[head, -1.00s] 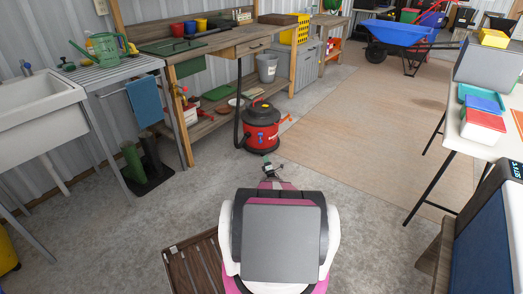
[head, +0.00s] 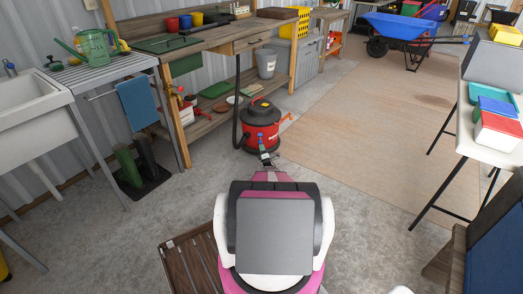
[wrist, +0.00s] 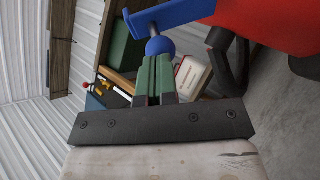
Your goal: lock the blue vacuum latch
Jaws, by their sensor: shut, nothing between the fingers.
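The red vacuum (head: 262,125) with a black top stands on the concrete floor in front of the workbench. Its red side (wrist: 275,22) fills the upper right of the wrist view. The blue latch (wrist: 178,15) sticks out from it and carries a round blue knob. My gripper (wrist: 158,60) is shut and empty, its fingertips right at the knob; I cannot tell whether they touch it. In the head view the blue latch (head: 263,150) is small, on the vacuum's near side, just beyond my gripper (head: 268,160).
A black hose (head: 238,105) stands along the vacuum's left side. The workbench (head: 205,45) with a low shelf is behind it. A slatted wooden piece (head: 195,262) lies near my base at lower left. The floor mat (head: 350,120) at right is clear.

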